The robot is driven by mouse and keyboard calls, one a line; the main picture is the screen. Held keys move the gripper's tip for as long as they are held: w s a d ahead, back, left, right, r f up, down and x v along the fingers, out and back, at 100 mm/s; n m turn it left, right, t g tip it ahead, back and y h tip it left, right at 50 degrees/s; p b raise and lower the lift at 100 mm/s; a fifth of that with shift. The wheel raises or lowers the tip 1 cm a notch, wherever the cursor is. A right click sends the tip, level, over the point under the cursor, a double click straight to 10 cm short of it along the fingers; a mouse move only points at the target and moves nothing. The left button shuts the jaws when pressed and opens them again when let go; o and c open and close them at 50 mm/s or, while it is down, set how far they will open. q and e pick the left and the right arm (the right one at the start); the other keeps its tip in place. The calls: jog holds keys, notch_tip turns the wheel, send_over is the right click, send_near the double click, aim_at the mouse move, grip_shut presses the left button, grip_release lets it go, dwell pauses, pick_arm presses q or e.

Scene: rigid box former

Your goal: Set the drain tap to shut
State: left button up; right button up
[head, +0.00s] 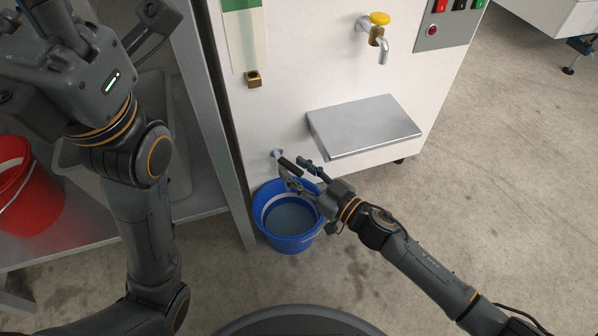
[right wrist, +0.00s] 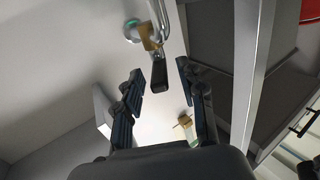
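The drain tap (head: 277,154) sits low on the white machine's front, above a blue bucket (head: 267,237). In the right wrist view, its brass body (right wrist: 149,37) and curved metal spout show at the top. Its black lever (right wrist: 158,74) points out towards my right gripper (right wrist: 159,68). The lever's end lies between the open fingertips, with a gap visible on both sides. In the head view the right gripper (head: 294,168) is at the tap, over the bucket's far rim. My left gripper (head: 50,38) is at the top left, partly cut off; its fingers are unclear.
A yellow-handled tap (head: 379,19) is higher on the machine, above a protruding metal shelf (head: 365,127). A small brass fitting (head: 253,79) is at the upper left. A red bucket (head: 28,190) is far left.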

grip_shut()
